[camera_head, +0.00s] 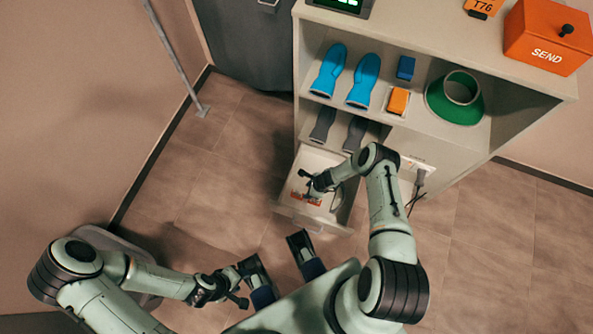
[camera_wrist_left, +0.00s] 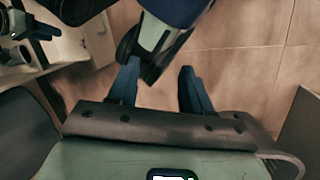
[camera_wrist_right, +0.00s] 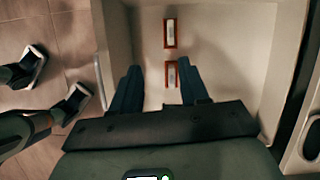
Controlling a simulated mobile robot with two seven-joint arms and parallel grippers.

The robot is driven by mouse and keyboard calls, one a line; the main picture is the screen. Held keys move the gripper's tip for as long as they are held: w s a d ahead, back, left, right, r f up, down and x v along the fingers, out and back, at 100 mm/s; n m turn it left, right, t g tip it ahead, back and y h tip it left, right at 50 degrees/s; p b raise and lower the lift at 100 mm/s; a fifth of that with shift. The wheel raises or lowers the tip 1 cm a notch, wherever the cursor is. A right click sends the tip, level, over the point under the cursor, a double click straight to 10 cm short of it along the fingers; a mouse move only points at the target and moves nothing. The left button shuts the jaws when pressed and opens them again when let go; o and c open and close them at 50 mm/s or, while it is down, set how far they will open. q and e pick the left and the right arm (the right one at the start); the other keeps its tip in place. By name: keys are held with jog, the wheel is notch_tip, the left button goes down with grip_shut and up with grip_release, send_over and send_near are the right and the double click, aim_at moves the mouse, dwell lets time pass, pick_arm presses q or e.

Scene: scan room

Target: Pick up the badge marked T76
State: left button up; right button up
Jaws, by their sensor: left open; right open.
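An orange tag (camera_head: 482,7) reading T76 is on top of the cabinet, at the upper edge of the head view. Below, an open drawer (camera_head: 321,220) holds orange-framed badges. The right wrist view shows a far badge (camera_wrist_right: 170,33) and a near badge (camera_wrist_right: 172,74); their markings are too small to read. My right gripper (camera_head: 309,183) is over the drawer, open and empty. In the right wrist view the near badge shows between its fingers (camera_wrist_right: 160,70), close to the right one. My left gripper (camera_head: 242,285) is open and empty, away from the drawer at lower left.
The cabinet shelf (camera_head: 440,143) holds blue gloves (camera_head: 329,70), a blue block (camera_head: 406,68), an orange block (camera_head: 398,101) and a green ring-shaped object (camera_head: 455,97). An orange SEND box (camera_head: 547,38) stands on top. Drawer walls surround my right gripper.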

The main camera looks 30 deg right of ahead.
jog(key=d+f+m, duration=0.1)
jog(key=b, duration=0.7)
send_near(299, 192)
jog(key=shift+m, duration=0.3)
jog(key=x, duration=0.4)
jog(key=shift+d+f, duration=0.1)
jog(key=shift+f, duration=0.25)
pick_arm(q)
jog(key=w+a+f+t+y, duration=0.2)
jog(key=w+a+f+t, duration=0.25)
jog(key=w+f, duration=0.55)
pick_arm(e)
jog(key=shift+w+f+t, duration=0.1)
jog(key=shift+f+t, duration=0.1)
jog(key=shift+t, duration=0.1)
jog(key=b+x, duration=0.4)
jog(key=x, duration=0.1)
jog(key=shift+a, duration=0.35)
pick_arm(q)
jog(key=s+a+f+n+g, duration=0.1)
jog(key=s+a+f+g, duration=0.1)
jog(key=s+f+g, duration=0.2)
jog(key=s+f, duration=0.1)
jog(key=s, duration=0.2)
jog(key=shift+f, duration=0.3)
pick_arm(e)
grip_shut()
